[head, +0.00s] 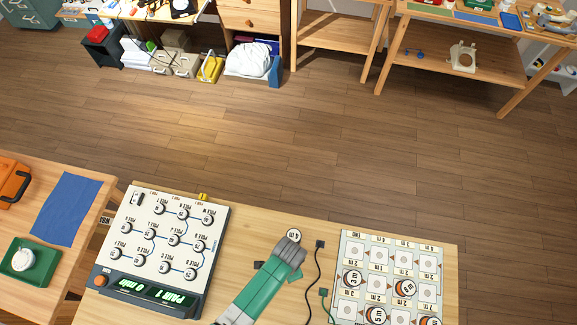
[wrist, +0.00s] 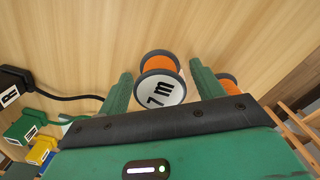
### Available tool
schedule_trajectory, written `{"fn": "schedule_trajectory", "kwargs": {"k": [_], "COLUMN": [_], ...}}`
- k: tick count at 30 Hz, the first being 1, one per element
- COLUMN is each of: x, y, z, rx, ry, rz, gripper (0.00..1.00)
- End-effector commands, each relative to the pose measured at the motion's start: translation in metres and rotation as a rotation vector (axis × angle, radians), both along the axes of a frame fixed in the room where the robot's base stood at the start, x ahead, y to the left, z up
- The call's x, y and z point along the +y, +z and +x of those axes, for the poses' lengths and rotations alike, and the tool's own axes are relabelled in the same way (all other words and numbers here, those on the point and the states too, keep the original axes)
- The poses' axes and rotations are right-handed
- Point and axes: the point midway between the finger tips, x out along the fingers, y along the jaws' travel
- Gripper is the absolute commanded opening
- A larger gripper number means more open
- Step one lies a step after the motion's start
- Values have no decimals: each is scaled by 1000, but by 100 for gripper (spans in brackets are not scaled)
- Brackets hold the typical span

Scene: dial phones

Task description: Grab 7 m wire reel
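In the wrist view, a reel with orange winding, dark rims and a white end face marked 7 m (wrist: 162,92) lies between the two green fingers of my gripper (wrist: 161,78). The fingers stand apart, and a narrow gap shows on each side of the reel. In the head view, my gripper (head: 289,250) is low over the near table. A reel with a round white face (head: 294,234) shows at its tip; its small label is hard to read, so I cannot tell if it is the same reel. Another orange reel (wrist: 228,80) is partly hidden behind the right finger in the wrist view.
A white board with several marked reel places (head: 392,262) lies right of my gripper, some holding reels. Black and green cables (head: 318,262) run between. A dial panel (head: 165,240) stands to the left.

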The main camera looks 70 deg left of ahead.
Motion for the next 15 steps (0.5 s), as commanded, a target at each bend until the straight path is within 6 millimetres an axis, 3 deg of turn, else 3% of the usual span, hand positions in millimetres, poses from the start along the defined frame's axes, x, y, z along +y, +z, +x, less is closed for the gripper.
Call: {"fn": "schedule_trajectory", "kwargs": {"k": [1, 6, 15], "x": [0, 0, 0], "y": [0, 0, 2], "z": [0, 0, 0], "rx": [0, 0, 0], "ry": [0, 0, 0], "rz": [0, 0, 0], "gripper": [56, 23, 22]}}
